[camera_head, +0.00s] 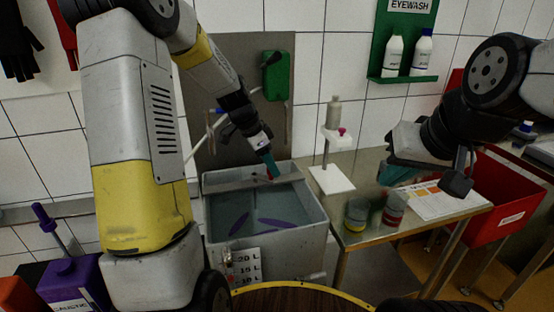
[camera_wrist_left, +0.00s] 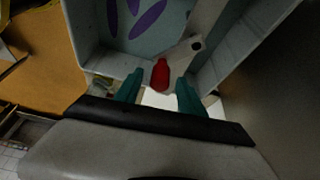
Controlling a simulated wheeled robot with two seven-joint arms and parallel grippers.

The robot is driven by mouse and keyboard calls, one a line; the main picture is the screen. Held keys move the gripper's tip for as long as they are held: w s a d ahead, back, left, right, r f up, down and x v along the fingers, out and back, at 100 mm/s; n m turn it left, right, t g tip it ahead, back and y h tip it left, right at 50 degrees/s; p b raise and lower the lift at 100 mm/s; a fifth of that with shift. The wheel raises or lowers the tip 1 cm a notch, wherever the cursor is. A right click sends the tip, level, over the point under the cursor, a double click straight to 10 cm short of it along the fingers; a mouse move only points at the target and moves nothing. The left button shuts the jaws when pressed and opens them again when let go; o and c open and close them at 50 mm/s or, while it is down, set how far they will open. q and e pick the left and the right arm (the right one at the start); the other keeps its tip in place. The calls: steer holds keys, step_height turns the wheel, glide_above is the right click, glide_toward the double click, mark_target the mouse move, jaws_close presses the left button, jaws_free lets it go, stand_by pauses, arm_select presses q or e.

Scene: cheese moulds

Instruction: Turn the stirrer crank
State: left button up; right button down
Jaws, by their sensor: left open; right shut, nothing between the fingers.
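The grey vat (camera_head: 222,183) stands left of centre and holds bluish liquid with purple paddles (camera_head: 278,223) in it. The red crank handle (camera_head: 274,173) shows small at the vat's far rim, largely covered by my left gripper (camera_head: 269,163). In the left wrist view the red handle (camera_wrist_left: 160,74) appears between the two teal fingertips of my left gripper (camera_wrist_left: 160,78), which is open, with a gap on each side. I cannot tell how deep the handle sits between them. My right gripper (camera_head: 398,174) is shut and empty, above the steel table at the right.
A steel table (camera_head: 357,238) right of the vat bears a white stand (camera_head: 332,179), two small jars (camera_head: 357,214) and a chart sheet (camera_head: 440,200). A red bin (camera_head: 505,195) stands further right. A purple caustic container (camera_head: 72,285) is at the lower left.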

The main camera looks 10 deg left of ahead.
arm_select(q)
steer(key=shift+d+f, duration=0.1)
steer(key=shift+f, duration=0.15)
jaws_close()
stand_by(1.4)
